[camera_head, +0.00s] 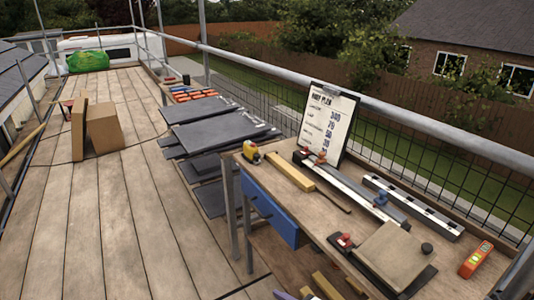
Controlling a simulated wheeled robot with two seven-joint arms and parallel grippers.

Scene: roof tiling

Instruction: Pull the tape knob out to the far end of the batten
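A yellow tape measure (252,152) sits at the far left corner of the wooden workbench (330,205). A short pale wooden batten (290,171) lies just to its right, with a thin dark strip running on from its near end. I cannot tell which small part is the tape's knob.
A printed board (327,122) stands behind the rail. A black-and-white slotted bar (412,206), a square tan block (394,254) on a dark plate, and an orange level (475,260) lie on the bench. Slates (213,134) are stacked beyond it. The deck at left is largely clear.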

